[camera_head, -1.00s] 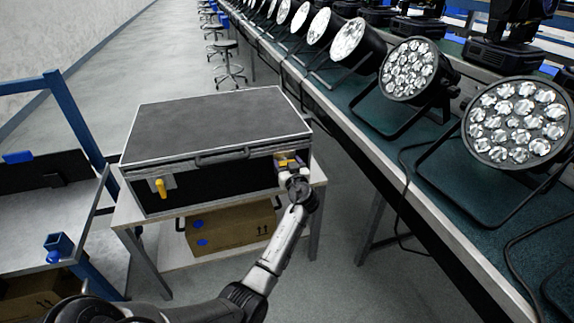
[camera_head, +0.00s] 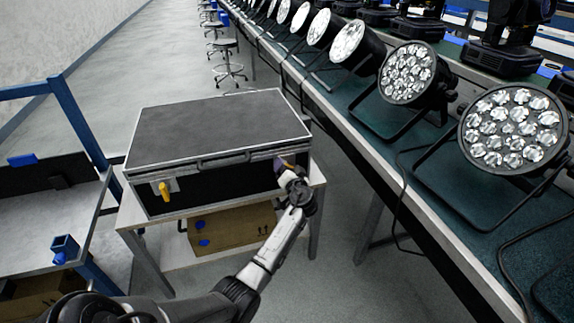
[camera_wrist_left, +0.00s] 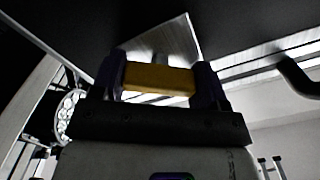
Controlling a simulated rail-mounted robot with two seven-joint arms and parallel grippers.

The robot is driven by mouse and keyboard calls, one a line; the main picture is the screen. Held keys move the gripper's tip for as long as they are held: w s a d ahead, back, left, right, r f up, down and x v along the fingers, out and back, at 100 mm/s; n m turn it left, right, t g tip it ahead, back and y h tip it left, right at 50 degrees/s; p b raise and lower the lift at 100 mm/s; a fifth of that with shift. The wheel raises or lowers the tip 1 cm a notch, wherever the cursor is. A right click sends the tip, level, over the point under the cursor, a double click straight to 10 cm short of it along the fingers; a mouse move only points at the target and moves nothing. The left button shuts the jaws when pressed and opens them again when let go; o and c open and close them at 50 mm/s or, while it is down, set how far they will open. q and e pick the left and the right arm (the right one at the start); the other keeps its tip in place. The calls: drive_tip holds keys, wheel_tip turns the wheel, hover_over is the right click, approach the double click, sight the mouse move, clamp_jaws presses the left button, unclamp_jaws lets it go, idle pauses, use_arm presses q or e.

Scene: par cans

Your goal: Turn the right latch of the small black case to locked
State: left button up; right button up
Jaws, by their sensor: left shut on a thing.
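The small black case (camera_head: 215,130) lies shut on a small metal table, with a dark handle (camera_head: 222,158) on its front. Its left latch (camera_head: 164,191) has a yellow lever that hangs almost upright. My left gripper (camera_head: 280,166) is at the right end of the case front and hides the right latch in the head view. In the left wrist view, my left gripper (camera_wrist_left: 160,80) is shut on the yellow lever of the right latch (camera_wrist_left: 160,78). The lever lies crosswise between the two fingers, with the metal latch plate (camera_wrist_left: 165,42) behind it. My right gripper is not seen.
A cardboard box (camera_head: 232,228) sits on the shelf under the case. A long bench (camera_head: 385,150) with several par cans (camera_head: 408,73) runs along the right. A workbench (camera_head: 40,215) with a blue holder stands at the left.

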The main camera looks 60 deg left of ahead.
use_arm(q)
drive_tip(key=m+p, duration=0.1)
drive_tip(key=m, duration=0.1)
drive_tip(key=m+p, duration=0.2)
drive_tip(key=m, duration=0.1)
drive_tip(key=shift+r+m, duration=0.2)
drive_tip(key=shift+m, duration=0.1)
drive_tip(key=m+p, duration=0.3)
drive_tip(key=m, duration=0.1)
drive_tip(key=shift+f, duration=0.15)
drive_tip(key=shift+m, duration=0.3)
drive_tip(key=shift+p, duration=0.3)
drive_tip(key=o, duration=0.9)
drive_tip(key=shift+o, duration=0.2)
